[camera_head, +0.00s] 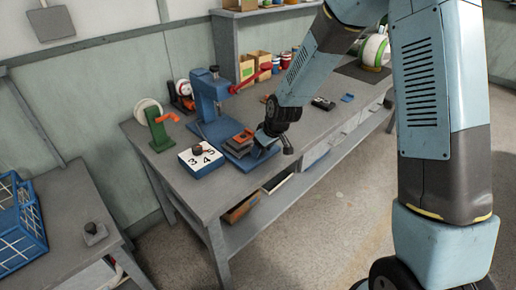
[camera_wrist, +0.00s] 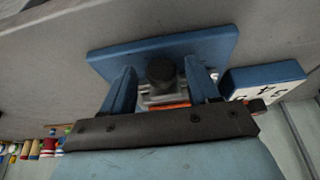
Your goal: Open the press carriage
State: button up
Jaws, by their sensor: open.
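The blue press (camera_head: 209,97) stands on the grey workbench, with a red lever (camera_head: 250,82) on its upper part. Its carriage (camera_head: 237,146), grey with an orange-red piece on top, sits low at the front. My gripper (camera_head: 284,143) is open just right of the carriage and points down toward the bench. I cannot tell whether my gripper touches anything.
A white-topped number box (camera_head: 201,158) sits left of the carriage. A green stand (camera_head: 158,135) with an orange handle is farther left. Small bins (camera_head: 247,67) and jars stand behind. A blue crate (camera_head: 18,222) is on another table at left. The bench's front edge is close to my gripper.

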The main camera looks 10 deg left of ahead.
jog(key=v, duration=1.3)
jog(key=shift+s+d+r, duration=0.15)
jog(key=shift+r, duration=0.1)
jog(key=s+d+r+m+t+h, duration=0.1)
jog(key=s+d+r+m, duration=0.1)
jog(key=s+d+r, duration=0.35)
jog(key=s+d+r+m+t+h, duration=0.1)
jog(key=s+d+r+m, duration=0.1)
jog(key=d+r, duration=0.6)
jog(key=s+d+r+m, duration=0.2)
jog(key=s+d+m, duration=0.1)
jog(key=s+d, duration=0.3)
jog(key=s+d+r+m+h, duration=0.1)
jog(key=s+d+r+m, duration=0.2)
jog(key=s+d, duration=0.3)
jog(key=s, duration=0.3)
jog(key=shift+s+r+t, duration=0.2)
jog(key=shift+r+t, duration=0.05)
jog(key=shift+t, duration=0.15)
dwell(0.6)
